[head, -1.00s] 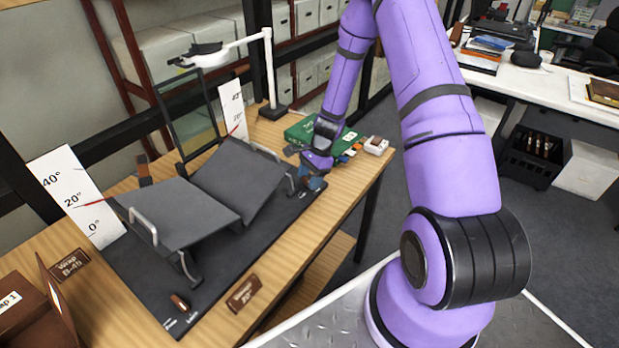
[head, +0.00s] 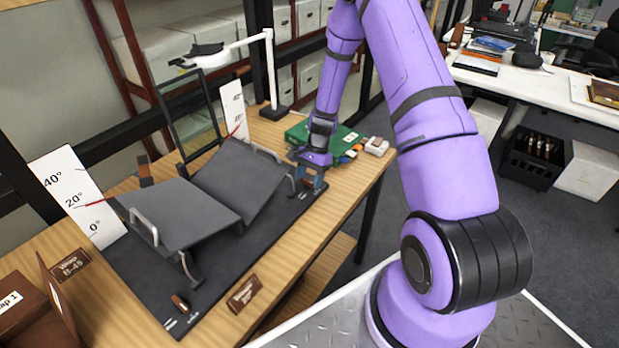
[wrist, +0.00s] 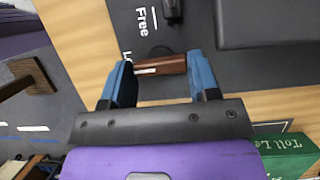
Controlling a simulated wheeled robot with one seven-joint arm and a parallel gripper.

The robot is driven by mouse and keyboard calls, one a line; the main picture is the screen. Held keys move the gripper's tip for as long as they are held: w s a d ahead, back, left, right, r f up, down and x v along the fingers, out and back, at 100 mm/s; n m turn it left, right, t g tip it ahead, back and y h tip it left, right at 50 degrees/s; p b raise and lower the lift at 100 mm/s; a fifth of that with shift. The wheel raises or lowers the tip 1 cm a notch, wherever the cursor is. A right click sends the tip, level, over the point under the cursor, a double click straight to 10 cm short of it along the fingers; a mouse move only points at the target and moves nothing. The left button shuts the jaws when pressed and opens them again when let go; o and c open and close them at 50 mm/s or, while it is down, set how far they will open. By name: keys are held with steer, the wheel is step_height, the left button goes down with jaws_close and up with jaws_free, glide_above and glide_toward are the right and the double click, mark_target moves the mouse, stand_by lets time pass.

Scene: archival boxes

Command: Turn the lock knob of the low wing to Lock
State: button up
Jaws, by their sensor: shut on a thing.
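The book cradle stands on a dark base (head: 225,262) on the wooden table. Its near left wing (head: 185,212) lies at a shallow tilt, and its far right wing (head: 240,180) slopes more steeply. My gripper (head: 309,186) is at the base's far right corner. In the wrist view its blue fingers (wrist: 160,66) are shut on a brown lock knob (wrist: 172,64), one finger at each end. The knob's white mark faces left, toward letters "Lo", partly hidden by a finger. "Free" is printed above. Another knob (head: 180,302) sits at the near corner.
Angle scales stand at the left (head: 74,197) and back (head: 233,108). A green box (head: 298,134) and small items lie just behind my gripper. A white lamp (head: 268,70) rises at the back. A brown box (head: 25,305) is at the near left.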

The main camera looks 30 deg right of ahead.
steer(key=o, duration=0.9)
steer(key=v, duration=1)
steer(key=shift+d+r, duration=0.2)
steer(key=shift+r, duration=0.15)
